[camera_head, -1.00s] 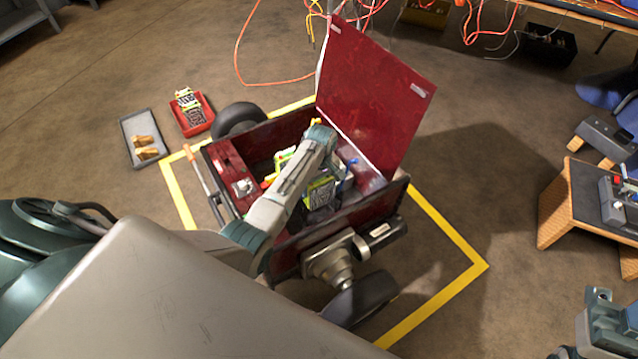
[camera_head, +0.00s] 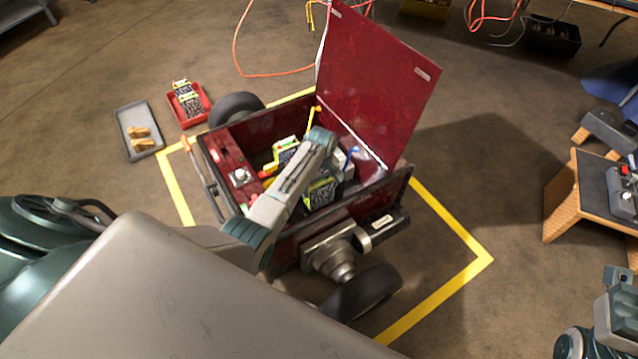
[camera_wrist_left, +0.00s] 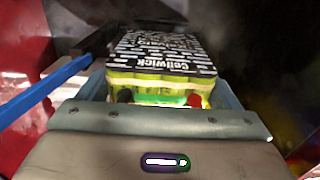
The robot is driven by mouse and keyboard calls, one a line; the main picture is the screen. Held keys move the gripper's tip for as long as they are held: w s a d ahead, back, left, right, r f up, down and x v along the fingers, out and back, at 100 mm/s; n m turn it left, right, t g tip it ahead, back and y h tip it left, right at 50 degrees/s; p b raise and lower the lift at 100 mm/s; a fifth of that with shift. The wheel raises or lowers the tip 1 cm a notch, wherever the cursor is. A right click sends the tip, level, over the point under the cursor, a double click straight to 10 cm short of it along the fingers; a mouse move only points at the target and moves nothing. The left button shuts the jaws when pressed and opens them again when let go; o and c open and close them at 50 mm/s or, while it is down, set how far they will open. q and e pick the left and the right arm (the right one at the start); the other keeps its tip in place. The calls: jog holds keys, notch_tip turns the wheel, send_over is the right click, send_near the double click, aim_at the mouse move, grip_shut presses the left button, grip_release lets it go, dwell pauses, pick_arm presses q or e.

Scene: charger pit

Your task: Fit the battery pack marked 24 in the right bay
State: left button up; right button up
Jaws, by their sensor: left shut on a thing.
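The red cart's open box (camera_head: 225,165) stands in the middle of the head view. My left arm (camera_head: 285,190) reaches over it, and its fingertips are hidden there. In the left wrist view my left gripper (camera_wrist_left: 158,88) is shut on a battery pack (camera_wrist_left: 160,55) with a black-and-white "Cellwick" top and lime sides. No number 24 is readable. Lime-and-black packs show beside the arm in the box, one behind it (camera_head: 286,146) and one in front (camera_head: 322,192). I cannot tell which is held or how deep it sits. Part of my right arm (camera_head: 612,310) shows at lower right.
A blue lever (camera_head: 351,153) and a yellow lever (camera_head: 314,118) stand at the box. The raised red lid (camera_head: 375,85) is behind. A red tray (camera_head: 205,113) with packs and a grey tray (camera_head: 126,122) with brass-coloured pieces lie on the floor at left.

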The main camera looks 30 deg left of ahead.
pick_arm(q)
jog(key=shift+w+f+b, duration=0.15)
jog(key=shift+f+b, duration=0.3)
jog(key=shift+f, duration=0.75)
dwell(1.0)
jog(key=o, duration=1.8)
jog(key=shift+o, duration=0.2)
